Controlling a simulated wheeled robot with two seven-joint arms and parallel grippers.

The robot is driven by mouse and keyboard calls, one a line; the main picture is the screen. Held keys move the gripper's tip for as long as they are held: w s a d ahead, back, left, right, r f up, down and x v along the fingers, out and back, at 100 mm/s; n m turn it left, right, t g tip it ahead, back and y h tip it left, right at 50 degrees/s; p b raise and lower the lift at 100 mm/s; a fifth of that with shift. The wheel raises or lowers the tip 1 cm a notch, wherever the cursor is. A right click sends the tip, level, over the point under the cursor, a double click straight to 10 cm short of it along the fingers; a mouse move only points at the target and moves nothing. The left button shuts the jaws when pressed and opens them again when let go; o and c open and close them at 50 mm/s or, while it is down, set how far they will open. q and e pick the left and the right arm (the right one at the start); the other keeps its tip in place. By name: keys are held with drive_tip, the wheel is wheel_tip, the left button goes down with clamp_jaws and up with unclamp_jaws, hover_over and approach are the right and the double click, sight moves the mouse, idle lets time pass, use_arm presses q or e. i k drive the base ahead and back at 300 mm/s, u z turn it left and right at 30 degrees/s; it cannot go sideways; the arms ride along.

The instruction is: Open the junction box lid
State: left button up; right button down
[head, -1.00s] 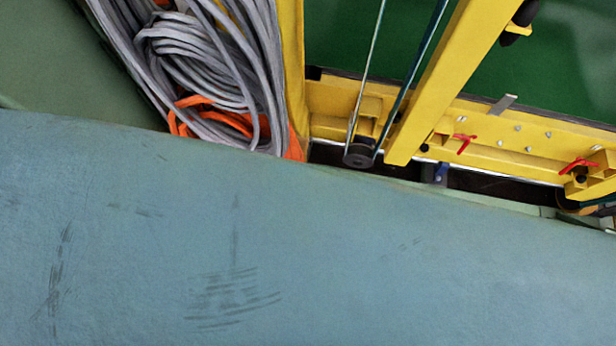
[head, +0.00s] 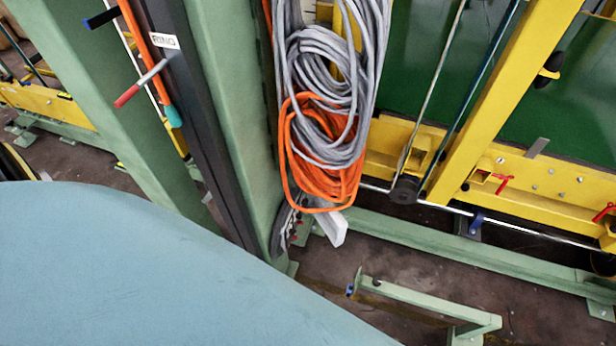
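I cannot make out a junction box or its lid for certain. A small pale grey boxy piece (head: 332,226) shows just below the hanging cables, partly hidden by them. Beside it on its left is a dark part with small red spots (head: 290,224), too small to tell what it is. Neither of my grippers is in view.
Grey cable (head: 320,85) and orange cable (head: 325,165) hang in coils beside a green column (head: 225,110). A yellow frame (head: 500,95) stands right. A low green bar (head: 425,302) stands on brown floor. A smooth blue surface (head: 130,270) fills the lower left.

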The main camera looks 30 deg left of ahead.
sight(333, 225)
drive_tip(key=k, duration=0.4)
drive_tip(key=u, duration=1.45)
drive_tip(key=i, duration=0.5)
drive_tip(key=u, duration=0.05)
